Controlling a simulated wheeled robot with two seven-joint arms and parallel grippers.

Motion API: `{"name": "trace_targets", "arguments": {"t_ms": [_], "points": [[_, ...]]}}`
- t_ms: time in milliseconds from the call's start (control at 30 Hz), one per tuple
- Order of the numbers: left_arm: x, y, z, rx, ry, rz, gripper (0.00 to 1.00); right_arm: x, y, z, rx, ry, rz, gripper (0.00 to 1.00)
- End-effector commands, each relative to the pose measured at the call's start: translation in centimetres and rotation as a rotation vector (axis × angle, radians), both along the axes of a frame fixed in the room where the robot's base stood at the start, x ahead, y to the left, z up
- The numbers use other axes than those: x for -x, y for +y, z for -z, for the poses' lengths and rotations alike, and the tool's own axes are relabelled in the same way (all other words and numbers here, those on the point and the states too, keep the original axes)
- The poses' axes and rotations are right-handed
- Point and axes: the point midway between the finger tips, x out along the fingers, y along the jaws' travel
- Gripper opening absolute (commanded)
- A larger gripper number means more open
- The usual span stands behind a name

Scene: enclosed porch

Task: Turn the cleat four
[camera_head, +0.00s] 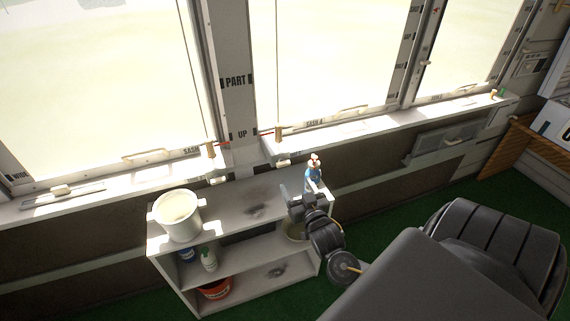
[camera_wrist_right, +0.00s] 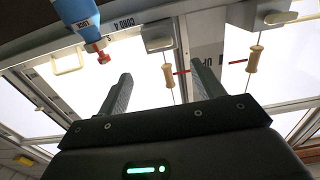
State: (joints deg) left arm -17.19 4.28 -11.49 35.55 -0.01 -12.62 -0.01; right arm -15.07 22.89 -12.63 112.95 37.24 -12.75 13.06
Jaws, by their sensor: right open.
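My right gripper (camera_head: 306,190) is open and empty above the right end of the shelf unit, below the sill. In the right wrist view its two fingers (camera_wrist_right: 161,70) stand well apart. A pale block (camera_wrist_right: 156,36) beside the label "CORD 4" lies beyond the fingertips; it may be the cleat, but I cannot tell which way it is turned. In the head view a small pale fitting (camera_head: 283,162) sits under the sill near the "SASH 4" label. My left gripper is not in view.
A blue bottle (camera_head: 313,177) with a red tip stands close to my right gripper; it also shows in the wrist view (camera_wrist_right: 76,14). Wooden toggles (camera_wrist_right: 254,60) hang on cords. A white bucket (camera_head: 177,215) stands on the shelf unit (camera_head: 225,215). Green floor (camera_head: 390,205) is clear at right.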

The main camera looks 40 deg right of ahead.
Motion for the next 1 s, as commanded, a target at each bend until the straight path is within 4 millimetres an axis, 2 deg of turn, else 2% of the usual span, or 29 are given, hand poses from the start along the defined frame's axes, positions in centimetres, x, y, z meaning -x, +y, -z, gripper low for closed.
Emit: {"name": "trace_targets", "arguments": {"t_ms": [133, 233, 500, 700, 1000], "points": [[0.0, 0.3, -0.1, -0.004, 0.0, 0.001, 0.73, -0.5, -0.2, 0.0, 0.002, 0.0, 0.0, 0.67], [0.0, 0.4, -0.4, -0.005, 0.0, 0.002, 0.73, -1.7, -0.6, -0.1, 0.003, 0.0, 0.0, 0.67], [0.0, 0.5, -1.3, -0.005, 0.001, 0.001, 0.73, -6.5, -2.2, -0.1, 0.004, 0.001, -0.001, 0.67], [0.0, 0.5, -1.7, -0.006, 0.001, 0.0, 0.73, -9.1, -3.2, 0.0, 0.004, 0.001, -0.001, 0.67], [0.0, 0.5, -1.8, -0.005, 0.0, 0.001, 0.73, -10.2, -3.5, 0.2, 0.002, 0.003, -0.002, 0.67]]}}
